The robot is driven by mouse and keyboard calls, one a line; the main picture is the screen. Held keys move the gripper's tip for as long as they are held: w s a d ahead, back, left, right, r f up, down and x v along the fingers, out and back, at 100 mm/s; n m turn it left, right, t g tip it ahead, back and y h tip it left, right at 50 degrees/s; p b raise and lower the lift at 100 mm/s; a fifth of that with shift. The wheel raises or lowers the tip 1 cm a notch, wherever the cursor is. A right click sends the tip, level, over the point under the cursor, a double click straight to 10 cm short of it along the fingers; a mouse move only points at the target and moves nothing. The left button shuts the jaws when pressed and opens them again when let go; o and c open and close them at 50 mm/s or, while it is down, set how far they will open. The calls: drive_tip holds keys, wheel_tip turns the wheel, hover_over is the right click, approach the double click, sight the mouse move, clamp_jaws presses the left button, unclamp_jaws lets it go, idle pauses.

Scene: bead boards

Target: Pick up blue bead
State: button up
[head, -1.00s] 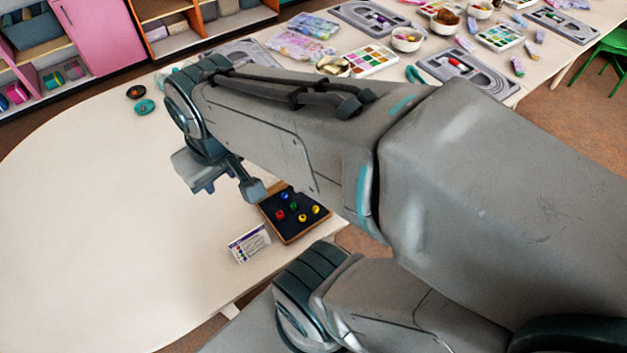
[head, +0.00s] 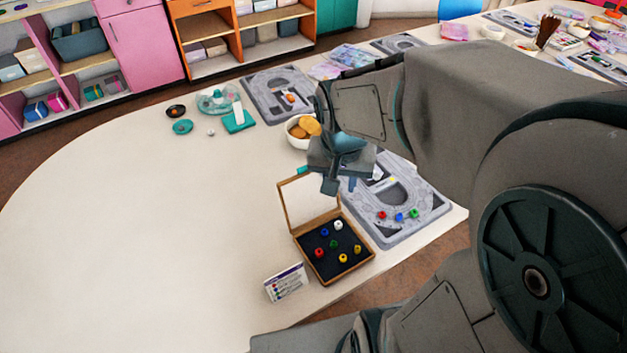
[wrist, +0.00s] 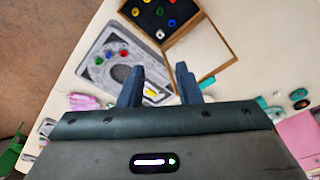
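An open wooden bead box (head: 303,255) with a dark inside lies near the table's right edge, its lid tilted up behind. A blue bead (head: 325,231) sits in it among white, red, green and yellow beads; it also shows in the wrist view (wrist: 172,22). Another blue bead (head: 399,217) is on the grey bead board (head: 400,236), between a red and a green bead. My gripper (head: 338,180) is above the table, beyond the box lid and by the board. In the wrist view its two fingers (wrist: 159,68) are apart with nothing held between them.
A white bowl (head: 294,134) of tan pieces, a second bead board (head: 271,100) and teal items (head: 238,121) lie farther back. The table's left part is clear.

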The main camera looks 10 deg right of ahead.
drive_tip(key=w+f+m+g+y+b, duration=0.1)
drive_tip(key=w+f+m+b, duration=0.2)
drive_tip(key=f, duration=0.4)
drive_tip(key=w+f+m+g, duration=0.1)
drive_tip(key=w+f+m, duration=0.25)
drive_tip(key=f, duration=0.45)
approach(325, 228)
drive_tip(key=shift+s+a+f+n+b, duration=0.2)
drive_tip(key=shift+s+a+f, duration=0.05)
drive_tip(key=shift+s, duration=0.2)
drive_tip(key=shift+s+a+f+n+b, duration=0.15)
drive_tip(key=shift+s+a+f+b, duration=0.1)
drive_tip(key=shift+s, duration=0.2)
drive_tip(key=shift+d+f, duration=0.2)
drive_tip(key=shift+f, duration=2.7)
clamp_jaws()
